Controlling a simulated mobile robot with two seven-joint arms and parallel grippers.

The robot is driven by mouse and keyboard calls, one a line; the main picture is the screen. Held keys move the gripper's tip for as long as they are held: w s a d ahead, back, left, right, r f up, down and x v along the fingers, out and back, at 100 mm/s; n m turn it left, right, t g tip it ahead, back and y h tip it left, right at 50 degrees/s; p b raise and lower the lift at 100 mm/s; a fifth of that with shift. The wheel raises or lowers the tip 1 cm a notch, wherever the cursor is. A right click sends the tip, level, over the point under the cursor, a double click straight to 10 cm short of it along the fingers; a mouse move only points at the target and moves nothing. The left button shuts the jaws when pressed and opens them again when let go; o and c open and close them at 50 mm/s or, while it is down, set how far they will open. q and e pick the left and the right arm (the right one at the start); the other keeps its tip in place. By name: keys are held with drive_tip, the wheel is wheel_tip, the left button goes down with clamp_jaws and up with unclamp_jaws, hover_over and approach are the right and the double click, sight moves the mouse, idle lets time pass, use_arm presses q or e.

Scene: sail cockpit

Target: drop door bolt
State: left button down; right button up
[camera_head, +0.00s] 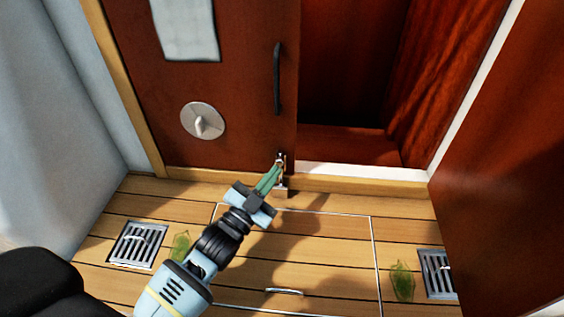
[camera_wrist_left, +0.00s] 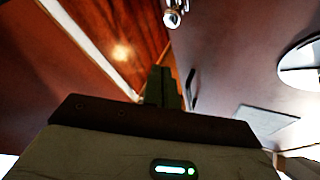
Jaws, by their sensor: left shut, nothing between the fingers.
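The door bolt (camera_head: 282,158) is a small metal fitting low on the right edge of the red-brown door (camera_head: 240,110). My left gripper (camera_head: 276,170) is shut, with its green fingertips at the bolt, partly covering it. I cannot tell whether they touch it. In the left wrist view, the shut fingers (camera_wrist_left: 163,82) point up the door, and a shiny metal piece (camera_wrist_left: 174,14) shows at the top edge. My right gripper is not in view.
The door has a black handle (camera_head: 277,78) and a round metal latch plate (camera_head: 203,121). A dark opening (camera_head: 350,65) lies right of it. The plank floor has a hatch with a pull (camera_head: 284,291), two drain grates (camera_head: 137,245) and green leaf-like pieces (camera_head: 402,281). A red panel (camera_head: 510,150) stands at right.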

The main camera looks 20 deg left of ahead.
use_arm(q)
drive_tip(key=shift+v, duration=2.2)
